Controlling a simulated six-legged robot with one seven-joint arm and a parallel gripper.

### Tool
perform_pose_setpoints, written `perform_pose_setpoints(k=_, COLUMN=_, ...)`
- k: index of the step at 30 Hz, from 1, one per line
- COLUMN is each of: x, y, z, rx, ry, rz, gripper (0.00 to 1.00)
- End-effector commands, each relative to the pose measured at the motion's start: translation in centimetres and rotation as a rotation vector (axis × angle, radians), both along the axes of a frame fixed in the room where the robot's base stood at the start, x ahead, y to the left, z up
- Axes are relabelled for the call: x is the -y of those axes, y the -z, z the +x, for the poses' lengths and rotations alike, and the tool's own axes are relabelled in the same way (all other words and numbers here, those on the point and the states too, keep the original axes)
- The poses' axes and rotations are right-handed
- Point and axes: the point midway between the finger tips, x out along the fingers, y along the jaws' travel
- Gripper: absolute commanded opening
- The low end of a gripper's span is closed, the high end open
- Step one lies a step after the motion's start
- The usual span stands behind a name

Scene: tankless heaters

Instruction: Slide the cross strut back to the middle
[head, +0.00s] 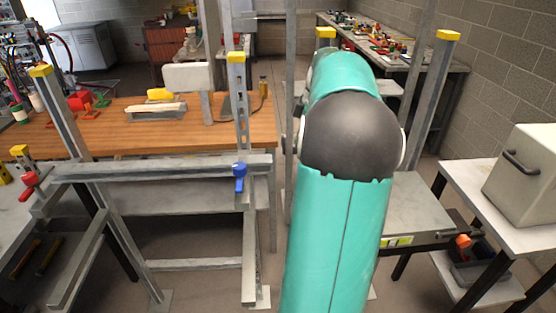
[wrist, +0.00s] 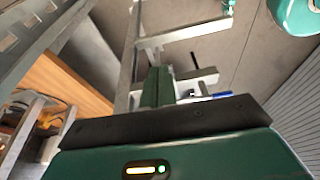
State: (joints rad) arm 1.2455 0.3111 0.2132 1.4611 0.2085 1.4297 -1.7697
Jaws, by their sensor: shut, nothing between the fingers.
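A grey metal frame stands in the head view, with a horizontal cross strut (head: 150,171) running from the left upright to the middle slotted upright (head: 241,105). A blue clamp handle (head: 239,176) hangs at the strut's right end. My teal arm covers the right part of the frame and hides my gripper in the head view. In the wrist view my gripper (wrist: 157,80) shows as dark green fingers, shut and empty. A blue handle (wrist: 218,96) and grey metal parts lie just right of the fingers; whether they touch I cannot tell.
A red-handled clamp (head: 29,186) is at the far left. A wooden bench (head: 180,135) stands behind the frame. A white table with a grey box (head: 525,180) is at right. Uprights with yellow caps (head: 448,35) rise around my arm.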

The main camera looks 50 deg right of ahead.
Motion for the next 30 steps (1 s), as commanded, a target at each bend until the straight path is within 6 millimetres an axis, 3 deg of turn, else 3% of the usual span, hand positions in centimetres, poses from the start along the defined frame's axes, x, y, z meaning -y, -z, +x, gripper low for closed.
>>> perform_pose_setpoints(k=3, x=0.9, y=0.2, z=-0.7, rx=0.015, ry=-0.022, rz=0.006, gripper=0.0)
perform_pose_setpoints(k=8, x=0.5, y=1.4, z=-0.5, rx=0.015, ry=-0.025, rz=0.009, gripper=0.0)
perform_pose_setpoints(k=22, x=-1.6, y=9.9, z=1.6, rx=0.014, ry=-0.027, rz=0.01, gripper=0.0)
perform_pose_setpoints(k=30, x=-3.6, y=9.8, z=4.3, rx=0.015, ry=-0.029, rz=0.006, gripper=0.0)
